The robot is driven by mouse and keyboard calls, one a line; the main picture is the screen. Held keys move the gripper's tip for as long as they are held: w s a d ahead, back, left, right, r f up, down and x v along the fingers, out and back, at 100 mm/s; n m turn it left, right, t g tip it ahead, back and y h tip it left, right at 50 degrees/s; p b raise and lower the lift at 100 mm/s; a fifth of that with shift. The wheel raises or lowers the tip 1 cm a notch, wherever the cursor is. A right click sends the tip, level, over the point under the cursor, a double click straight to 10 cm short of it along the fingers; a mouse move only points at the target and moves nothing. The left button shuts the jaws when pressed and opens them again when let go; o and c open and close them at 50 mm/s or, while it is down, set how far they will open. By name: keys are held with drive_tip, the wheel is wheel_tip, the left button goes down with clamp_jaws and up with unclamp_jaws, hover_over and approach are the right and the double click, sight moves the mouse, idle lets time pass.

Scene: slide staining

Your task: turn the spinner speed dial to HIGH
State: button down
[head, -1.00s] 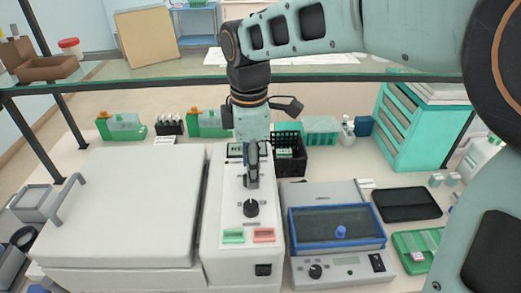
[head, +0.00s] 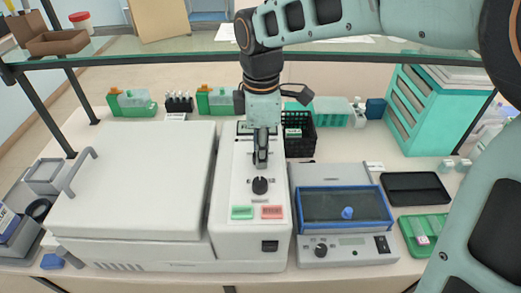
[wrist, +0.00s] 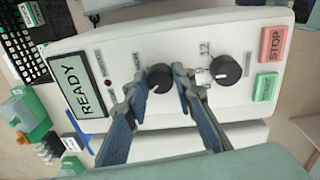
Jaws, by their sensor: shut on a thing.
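The white spinner unit (head: 230,225) stands in the middle of the bench in the head view. In the wrist view its screen (wrist: 78,84) reads READY. My gripper (wrist: 162,82) is shut on the black speed dial (wrist: 159,78), the knob nearer the screen. One finger is on each side of it. Part of a label that looks like HIGH shows beside this dial; its pointer cannot be read. In the head view my gripper (head: 261,164) points down and hides this dial.
A second black dial (wrist: 226,70) with numbers sits close beside the gripped one. Green (head: 242,212) and red (head: 272,212) buttons lie nearer the front. A large white lidded machine (head: 140,185) is left, a blue-framed device (head: 345,207) right. A black crate (head: 300,138) stands behind.

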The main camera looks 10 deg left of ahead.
drive_tip(key=shift+m, duration=0.4)
drive_tip(key=m, duration=0.3)
drive_tip(key=shift+m+b, duration=0.3)
drive_tip(key=m, duration=0.3)
drive_tip(key=shift+s+a+m, duration=0.1)
drive_tip(key=shift+m, duration=0.3)
drive_tip(key=m+b, duration=0.1)
drive_tip(key=m, duration=0.3)
drive_tip(key=shift+h, duration=0.3)
drive_tip(key=shift+m, duration=1.8)
drive_tip(key=c, duration=1.6)
unclamp_jaws()
